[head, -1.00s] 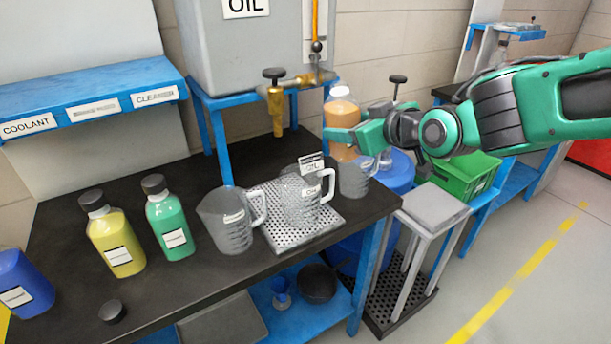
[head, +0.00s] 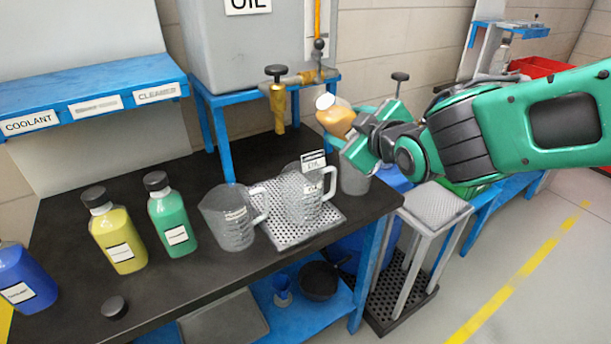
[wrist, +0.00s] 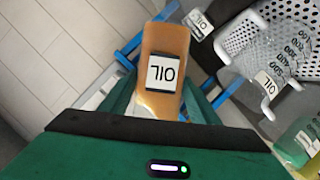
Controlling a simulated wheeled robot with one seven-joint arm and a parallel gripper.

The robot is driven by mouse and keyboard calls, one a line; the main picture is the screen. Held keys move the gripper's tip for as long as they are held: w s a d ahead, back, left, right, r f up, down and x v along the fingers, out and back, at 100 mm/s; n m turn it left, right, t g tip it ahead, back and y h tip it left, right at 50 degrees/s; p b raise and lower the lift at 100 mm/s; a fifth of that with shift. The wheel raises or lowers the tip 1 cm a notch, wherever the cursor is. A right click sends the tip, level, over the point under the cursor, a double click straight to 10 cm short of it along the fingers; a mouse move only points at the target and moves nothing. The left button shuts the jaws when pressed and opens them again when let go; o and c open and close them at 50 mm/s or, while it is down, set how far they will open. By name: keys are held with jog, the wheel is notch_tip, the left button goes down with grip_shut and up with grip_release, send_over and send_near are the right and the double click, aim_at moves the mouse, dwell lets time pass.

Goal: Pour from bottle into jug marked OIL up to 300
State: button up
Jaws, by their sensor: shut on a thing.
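My gripper (head: 364,132) is shut on an amber bottle (head: 337,121), held above the back right of the bench and tilted with its top to the upper left. In the wrist view the bottle (wrist: 164,92) shows a label reading OIL. The clear jug marked OIL (head: 304,200) stands upright on a perforated metal tray (head: 290,238), below and left of the bottle. A small tag reading OIL shows at its rim. No liquid is clearly visible in it. The bottle is apart from the jug.
A second clear jug (head: 228,220) stands left of the tray, and another clear vessel (head: 354,178) stands behind right. Green (head: 172,222) and yellow (head: 117,240) bottles stand further left, with a blue one (head: 22,275). A brass tap (head: 278,105) hangs above the bench. A black cap (head: 115,307) lies at the front.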

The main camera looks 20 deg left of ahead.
jog(key=shift+w+d+f+n+t+p, duration=0.15)
jog(key=shift+n+t+p, duration=0.25)
jog(key=shift+n+p, duration=0.25)
dwell(0.6)
jog(key=shift+w+d+f+n+t+p, duration=0.15)
jog(key=shift+w+f+n+t+p, duration=0.2)
jog(key=shift+n, duration=0.2)
dwell(0.8)
jog(key=shift+w+d+f+n+t+p, duration=0.15)
jog(key=shift+n+t+p, duration=0.25)
jog(key=shift+n, duration=0.3)
dwell(0.7)
jog(key=shift+d+f+n+t+p, duration=0.1)
jog(key=shift+f+n+t+p, duration=0.25)
jog(key=shift+f+n, duration=0.4)
dwell(0.8)
jog(key=shift+s+a+f+n+t, duration=0.15)
jog(key=shift+f+n, duration=0.15)
jog(key=shift+f, duration=0.1)
jog(key=shift+s+a+f+n+t, duration=0.15)
jog(key=shift+f+n, duration=0.1)
jog(key=shift+f, duration=0.1)
dwell(1.7)
